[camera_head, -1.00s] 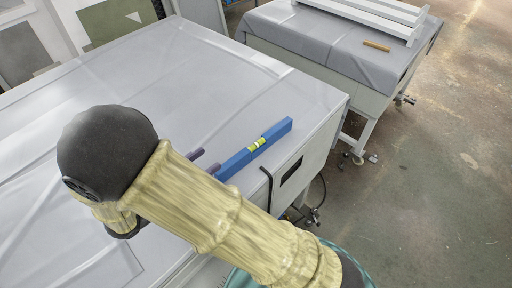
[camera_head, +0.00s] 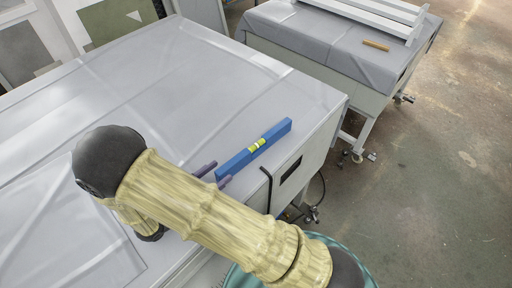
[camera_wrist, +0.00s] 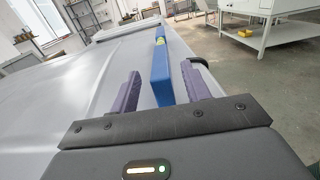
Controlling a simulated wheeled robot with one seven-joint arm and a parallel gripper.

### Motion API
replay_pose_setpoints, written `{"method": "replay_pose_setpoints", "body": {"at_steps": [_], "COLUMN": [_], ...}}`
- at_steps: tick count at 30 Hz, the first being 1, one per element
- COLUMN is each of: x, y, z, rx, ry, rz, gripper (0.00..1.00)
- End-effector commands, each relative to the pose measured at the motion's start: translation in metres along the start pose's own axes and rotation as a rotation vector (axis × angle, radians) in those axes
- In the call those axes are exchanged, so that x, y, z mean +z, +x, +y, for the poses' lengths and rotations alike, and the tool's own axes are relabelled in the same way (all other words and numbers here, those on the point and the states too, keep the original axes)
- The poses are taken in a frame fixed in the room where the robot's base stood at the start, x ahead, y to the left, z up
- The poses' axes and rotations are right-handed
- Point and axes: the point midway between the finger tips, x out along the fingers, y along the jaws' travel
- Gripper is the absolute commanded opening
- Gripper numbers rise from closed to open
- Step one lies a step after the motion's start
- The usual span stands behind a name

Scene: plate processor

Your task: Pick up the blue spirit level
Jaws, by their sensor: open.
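The blue spirit level (camera_head: 254,148) lies on the grey-covered table near its right edge, with a yellow-green vial in its middle. My gripper (camera_head: 215,175) is at the near end of the level, its purple fingers open. In the wrist view, the level (camera_wrist: 161,75) runs away from me between the two open fingers of my gripper (camera_wrist: 160,92), closer to the right finger. I cannot tell whether a finger touches it. My arm hides part of the table in front.
The grey table (camera_head: 140,80) is mostly clear to the left and behind the level. A black bracket (camera_head: 268,180) hangs at the table's right edge. A second table (camera_head: 300,45) behind holds white rails and a brown bar (camera_head: 376,45).

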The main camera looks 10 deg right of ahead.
Motion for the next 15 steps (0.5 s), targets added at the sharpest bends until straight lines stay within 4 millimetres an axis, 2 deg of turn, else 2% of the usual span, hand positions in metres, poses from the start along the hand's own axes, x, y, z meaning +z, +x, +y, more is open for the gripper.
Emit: {"method": "replay_pose_setpoints", "body": {"at_steps": [5, 15], "x": [0.001, 0.003], "y": [0.005, 0.048], "z": [0.000, 0.000], "rx": [-0.002, -0.001], "ry": [-0.001, 0.000], "rz": [-0.001, -0.002], "gripper": [0.47, 0.47]}}
